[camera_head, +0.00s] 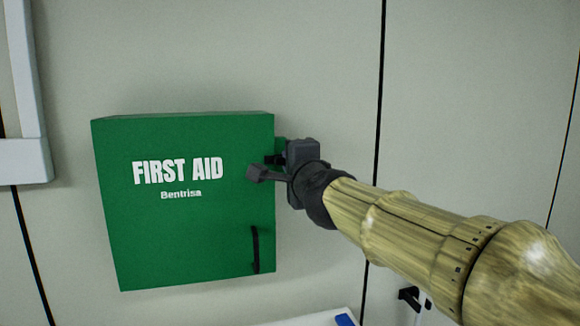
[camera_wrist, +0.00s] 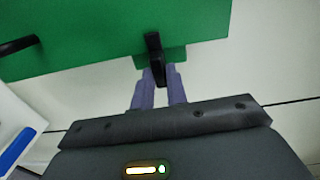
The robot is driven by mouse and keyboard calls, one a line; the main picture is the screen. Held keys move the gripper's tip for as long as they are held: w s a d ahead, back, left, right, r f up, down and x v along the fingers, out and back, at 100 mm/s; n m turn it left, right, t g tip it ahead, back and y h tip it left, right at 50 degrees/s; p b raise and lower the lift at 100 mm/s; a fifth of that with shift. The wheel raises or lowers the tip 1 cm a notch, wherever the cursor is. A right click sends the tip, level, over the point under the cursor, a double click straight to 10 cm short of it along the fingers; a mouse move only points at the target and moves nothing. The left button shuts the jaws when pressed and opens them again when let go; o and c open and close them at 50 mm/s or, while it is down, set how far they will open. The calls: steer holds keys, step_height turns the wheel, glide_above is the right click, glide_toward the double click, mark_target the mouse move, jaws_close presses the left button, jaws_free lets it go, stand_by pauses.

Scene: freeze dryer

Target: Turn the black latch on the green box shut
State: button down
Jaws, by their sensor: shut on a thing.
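The green first aid box (camera_head: 180,235) is mounted on the pale wall, and its door looks closed. It also fills the top of the wrist view (camera_wrist: 90,40). The black latch (camera_wrist: 154,55) is at the box's right edge, seen between my fingers in the wrist view. In the head view the latch is small and partly hidden by my gripper (camera_head: 268,168). My gripper, at the box's right side, is shut on the latch; its fingers (camera_wrist: 159,85) lie on both sides of it. A black handle (camera_head: 255,250) is low on the door.
A white surface with a blue item (camera_head: 345,320) is below the box, and also at left in the wrist view (camera_wrist: 18,148). A pale frame (camera_head: 28,160) is on the wall at left.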

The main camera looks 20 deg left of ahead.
steer(key=shift+m, duration=0.4)
steer(key=c, duration=1.4)
jaws_free()
steer(key=shift+d, duration=0.1)
